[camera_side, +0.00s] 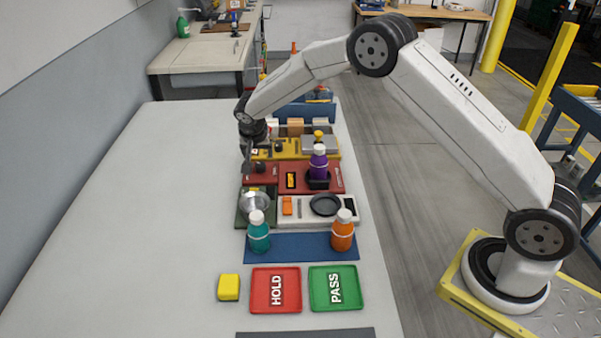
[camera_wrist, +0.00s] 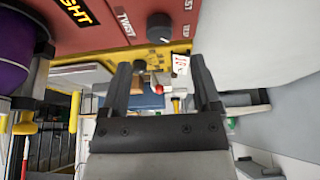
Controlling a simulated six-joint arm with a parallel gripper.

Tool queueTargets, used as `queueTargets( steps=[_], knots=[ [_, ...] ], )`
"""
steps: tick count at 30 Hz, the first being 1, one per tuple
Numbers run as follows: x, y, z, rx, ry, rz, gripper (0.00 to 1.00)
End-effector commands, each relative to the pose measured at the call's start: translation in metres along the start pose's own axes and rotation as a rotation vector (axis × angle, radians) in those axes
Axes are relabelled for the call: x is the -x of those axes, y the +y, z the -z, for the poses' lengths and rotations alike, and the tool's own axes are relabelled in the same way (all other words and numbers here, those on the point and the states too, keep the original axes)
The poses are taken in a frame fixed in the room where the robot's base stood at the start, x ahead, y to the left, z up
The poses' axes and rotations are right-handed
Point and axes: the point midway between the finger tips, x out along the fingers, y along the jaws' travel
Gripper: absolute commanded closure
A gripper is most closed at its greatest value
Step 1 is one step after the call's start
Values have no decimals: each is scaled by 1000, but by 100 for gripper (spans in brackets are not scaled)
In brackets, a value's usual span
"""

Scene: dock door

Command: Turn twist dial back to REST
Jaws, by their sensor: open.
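The twist dial (camera_wrist: 159,27) is a dark round knob on a red panel, beside the word TWIST at the top of the wrist view. A light mark shows near its lower right edge. Small white lettering lies right of it, partly cut off; I cannot tell which word the dial points to. In the side view the dial (camera_side: 254,168) is a small dark spot on the left part of the red panel (camera_side: 262,181). My gripper (camera_side: 246,160) is near the panel's left end. In the wrist view my gripper (camera_wrist: 161,78) is open and empty, with the dial beyond its fingertips.
A purple bottle (camera_side: 319,160) stands right of the dial. A yellow panel (camera_side: 268,153) lies behind. A metal bowl (camera_side: 255,202), teal bottle (camera_side: 258,236) and orange bottle (camera_side: 343,234) are in front. HOLD (camera_side: 262,297) and PASS (camera_side: 350,303) trays lie nearest. The table's left (camera_side: 130,220) is clear.

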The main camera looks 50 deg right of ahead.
Motion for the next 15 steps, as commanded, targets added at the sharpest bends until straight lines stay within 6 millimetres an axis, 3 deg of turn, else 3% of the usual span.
queueTargets(
  steps=[15],
  knots=[
    [-52,1,0,0,-2,-2,19]
  ],
)
